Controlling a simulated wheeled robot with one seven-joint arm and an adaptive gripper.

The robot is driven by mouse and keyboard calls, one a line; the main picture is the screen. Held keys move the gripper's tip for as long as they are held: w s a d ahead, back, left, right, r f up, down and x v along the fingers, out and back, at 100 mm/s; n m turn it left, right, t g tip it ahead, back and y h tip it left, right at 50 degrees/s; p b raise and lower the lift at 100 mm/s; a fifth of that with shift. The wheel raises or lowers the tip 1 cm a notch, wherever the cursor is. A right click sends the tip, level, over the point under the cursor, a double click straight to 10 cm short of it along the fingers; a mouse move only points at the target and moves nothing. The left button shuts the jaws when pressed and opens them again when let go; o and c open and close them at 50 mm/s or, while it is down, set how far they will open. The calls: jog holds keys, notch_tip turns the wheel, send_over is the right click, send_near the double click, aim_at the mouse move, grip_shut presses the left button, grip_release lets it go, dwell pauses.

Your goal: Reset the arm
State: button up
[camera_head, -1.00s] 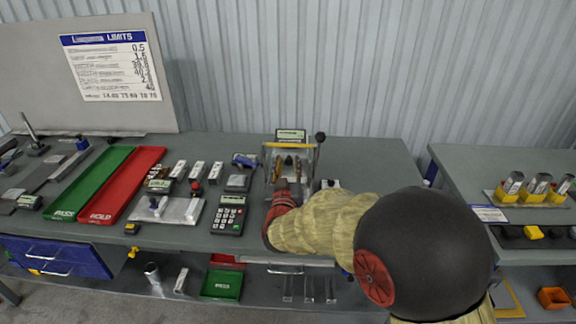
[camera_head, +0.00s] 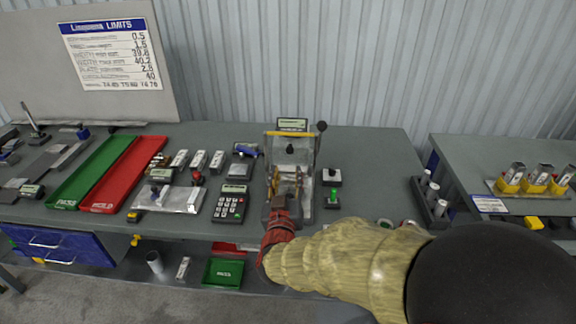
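My gripper (camera_head: 279,205) is at the end of my red and yellow arm, at the near side of the test fixture (camera_head: 290,150) on the table (camera_head: 370,160). The fixture is a grey frame with a yellow crossbar, a small display on top and a black-knobbed lever on its right. Brass-coloured pieces show in the fixture's lower part, just beyond my gripper. The fingertips are too small and too overlapped with the fixture to tell whether they are open or shut, or whether they touch it.
A green tray (camera_head: 90,180) and a red tray (camera_head: 125,175) lie at the left. A calculator-like keypad (camera_head: 231,204), a button box (camera_head: 332,177) and a black rack (camera_head: 432,203) flank the fixture. A second table (camera_head: 500,150) with yellow holders stands right, across a gap.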

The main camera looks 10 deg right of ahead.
jog(key=shift+v, duration=0.85)
jog(key=s+a+f+n+g+y, duration=0.1)
jog(key=s+a+f+g+y, duration=0.1)
jog(key=a+f+g+y, duration=0.6)
jog(key=s+a+f+n, duration=0.1)
jog(key=s+a+f, duration=0.35)
jog(key=s, duration=0.35)
jog(key=s+d+r+g, duration=0.2)
jog(key=s+d+g, duration=0.15)
jog(key=s, duration=0.35)
jog(key=s+d+r+g, duration=0.2)
jog(key=s+d, duration=0.2)
jog(key=s, duration=0.4)
jog(key=s+d+r+m+t+h, duration=0.1)
jog(key=s+d+r+t+h, duration=0.1)
jog(key=d+r, duration=0.6)
jog(key=shift+s+d+r, duration=0.2)
jog(key=shift+s+d, duration=0.25)
jog(key=shift+s, duration=0.4)
